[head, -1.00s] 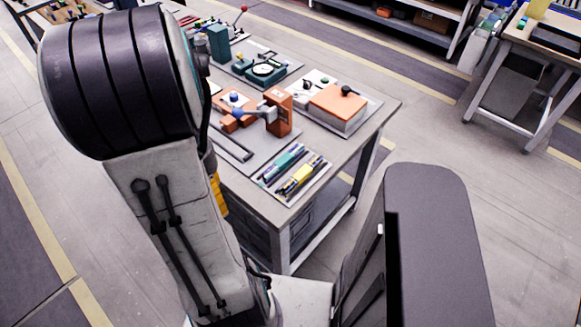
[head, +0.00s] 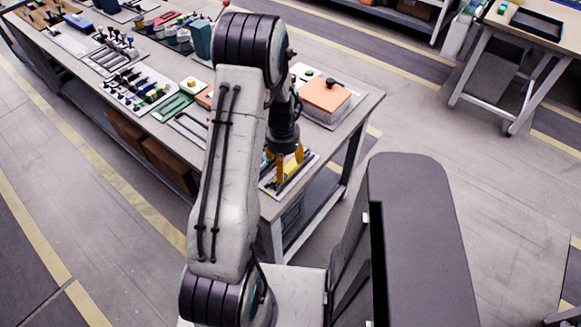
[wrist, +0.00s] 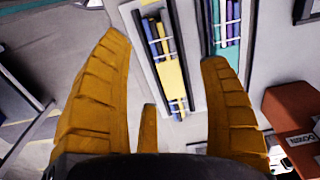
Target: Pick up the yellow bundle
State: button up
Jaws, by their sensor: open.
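The yellow bundle (wrist: 170,72) shows in the wrist view as yellow, blue and dark sticks with pale bands, lying in a white-edged tray (wrist: 143,52). A teal bundle (wrist: 227,28) lies in a separate slot to its right. In the head view my gripper (head: 289,168) is over the near corner of the workbench, pointing down, and hides most of the bundles. I cannot tell its height above the bundle.
The workbench (head: 270,208) holds an orange-topped box (head: 326,95) behind my gripper. An orange-brown block (wrist: 288,110) stands at the right in the wrist view. Several tools and parts cover the bench to the left.

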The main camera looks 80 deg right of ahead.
aim_at(290, 168)
jog(key=shift+a+f+p, duration=0.2)
jog(key=shift+f+p, duration=0.55)
jog(key=shift+f, duration=2.15)
jog(key=shift+c, duration=0.2)
jog(key=c, duration=1.2)
